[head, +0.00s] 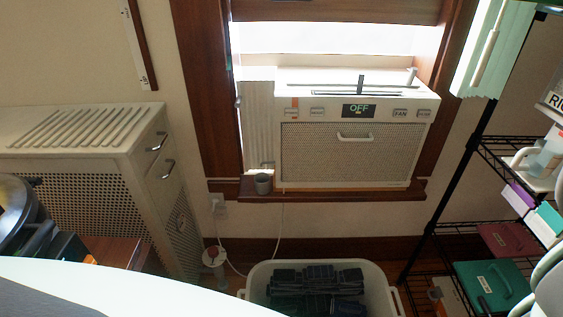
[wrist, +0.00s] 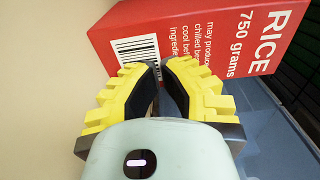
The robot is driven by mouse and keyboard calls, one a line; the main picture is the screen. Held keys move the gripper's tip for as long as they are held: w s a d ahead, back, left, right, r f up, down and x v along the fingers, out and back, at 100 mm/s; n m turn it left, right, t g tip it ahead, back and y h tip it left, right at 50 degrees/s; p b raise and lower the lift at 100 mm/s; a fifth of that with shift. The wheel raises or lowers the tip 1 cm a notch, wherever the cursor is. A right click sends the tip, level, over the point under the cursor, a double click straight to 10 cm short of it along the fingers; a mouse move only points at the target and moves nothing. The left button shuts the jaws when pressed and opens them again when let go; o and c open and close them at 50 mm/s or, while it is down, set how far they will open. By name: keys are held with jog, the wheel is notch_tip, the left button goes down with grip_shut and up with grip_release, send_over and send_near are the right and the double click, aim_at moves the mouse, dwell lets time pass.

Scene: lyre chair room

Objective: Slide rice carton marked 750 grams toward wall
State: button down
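The red rice carton (wrist: 205,40) fills the upper part of the wrist view. Its white lettering reads RICE and 750 grams, turned sideways, and a barcode faces me on its left part. My gripper (wrist: 159,66) is in front of the carton's lower edge, its yellow-ribbed fingers drawn together with no object visible between them. Whether the fingertips touch the carton I cannot tell. In the head view a pale surface with the cut-off letters RIC shows at the right edge; I cannot tell whether it is the same carton.
A plain beige wall (wrist: 45,60) lies left of the carton in the wrist view. A bluish surface (wrist: 275,125) is at right. In the head view, a black wire rack (head: 462,160) holds boxes, a window air conditioner (head: 350,155) stands centrally, and a white bin (head: 262,275) is below.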

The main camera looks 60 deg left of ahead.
jog(key=shift+b+x, duration=0.5)
jog(key=shift+x, duration=1.3)
jog(key=shift+a, duration=0.1)
jog(key=shift+s+a, duration=0.2)
jog(key=shift+s, duration=0.05)
jog(key=v, duration=0.5)
jog(key=shift+s+f, duration=0.15)
jog(key=shift+s, duration=0.1)
jog(key=shift+s+a, duration=0.45)
jog(key=v, duration=0.6)
jog(key=shift+s+a+r, duration=0.2)
jog(key=shift+s, duration=0.1)
